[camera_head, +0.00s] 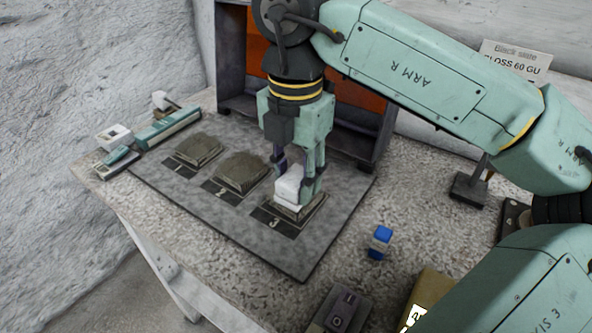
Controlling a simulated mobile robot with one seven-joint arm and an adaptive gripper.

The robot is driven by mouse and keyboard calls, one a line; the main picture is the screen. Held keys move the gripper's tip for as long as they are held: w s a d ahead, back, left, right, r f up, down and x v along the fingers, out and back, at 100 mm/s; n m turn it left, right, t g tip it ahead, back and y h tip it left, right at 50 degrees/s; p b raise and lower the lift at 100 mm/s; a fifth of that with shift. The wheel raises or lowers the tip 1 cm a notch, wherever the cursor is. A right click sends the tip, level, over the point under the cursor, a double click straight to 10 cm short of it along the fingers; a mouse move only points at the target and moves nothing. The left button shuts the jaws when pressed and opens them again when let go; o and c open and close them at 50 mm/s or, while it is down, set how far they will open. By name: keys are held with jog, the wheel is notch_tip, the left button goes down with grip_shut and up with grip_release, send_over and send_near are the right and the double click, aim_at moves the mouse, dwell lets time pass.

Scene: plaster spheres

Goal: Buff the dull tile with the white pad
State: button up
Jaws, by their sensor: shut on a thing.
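My gripper (297,177) points down and is shut on the white pad (289,187). The pad is at the tile at number 3 (305,212), low over its top; I cannot tell for sure whether it touches. The pad and fingers hide part of that tile. Two more dark tiles sit on the grey mat, at number 1 (198,149) and number 2 (236,172). All the tiles look dark and rough, and I cannot tell from here which is the dull one.
A sign reading gloss 60 GU (513,62) stands at the back right. A teal tool (168,129) lies at the left. An orange-backed frame (350,100) stands behind my gripper. A switch box (338,312) is in front.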

jog(key=shift+f, duration=0.6)
jog(key=shift+f+b, duration=0.25)
jog(key=shift+b, duration=0.2)
jog(key=shift+w+d, duration=0.45)
jog(key=shift+w, duration=0.25)
jog(key=shift+s+a+b, duration=0.35)
jog(key=shift+s+a, duration=0.15)
jog(key=shift+s, duration=0.25)
jog(key=shift+s+a+b, duration=0.3)
jog(key=shift+s+a, duration=0.2)
jog(key=shift+s, duration=0.2)
jog(key=shift+w+d, duration=0.55)
jog(key=shift+w, duration=0.2)
jog(key=shift+w+d, duration=0.5)
jog(key=shift+w, duration=0.2)
jog(key=shift+s+a+b, duration=0.15)
jog(key=shift+s+a, duration=0.4)
jog(key=shift+s, duration=0.2)
jog(key=shift+s+a+b, duration=0.15)
jog(key=shift+s+a, duration=0.35)
jog(key=shift+s, duration=0.25)
jog(key=shift+w+r, duration=0.1)
jog(key=shift+r, duration=0.05)
